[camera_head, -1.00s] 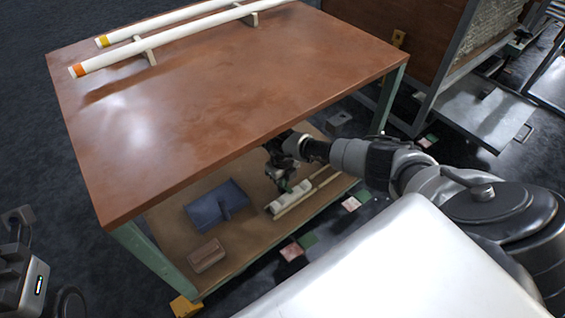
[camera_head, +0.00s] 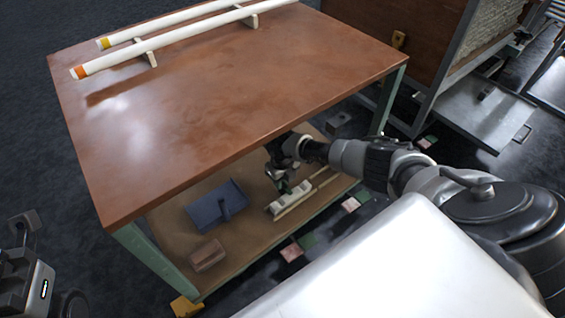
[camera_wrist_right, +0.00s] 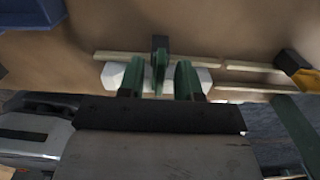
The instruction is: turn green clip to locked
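The green clip (camera_wrist_right: 159,72), with a dark upper end, stands upright at a white block (camera_wrist_right: 113,75) on the lower shelf. In the right wrist view, my right gripper (camera_wrist_right: 158,80) has its two green fingers apart, one on each side of the clip, with a gap to each. In the head view, the right gripper (camera_head: 280,182) reaches under the tabletop to the white block (camera_head: 292,198); its fingers are small and dark there. Part of my left gripper (camera_head: 22,228) shows at the left edge; its opening is unclear.
The brown tabletop (camera_head: 220,100) hangs over the shelf, with two white tubes (camera_head: 170,38) on supports. A blue tray (camera_head: 215,205) and a brown block (camera_head: 208,255) lie on the shelf. Thin pale strips (camera_wrist_right: 235,66) run beside the white block. A green table leg (camera_head: 388,100) stands right.

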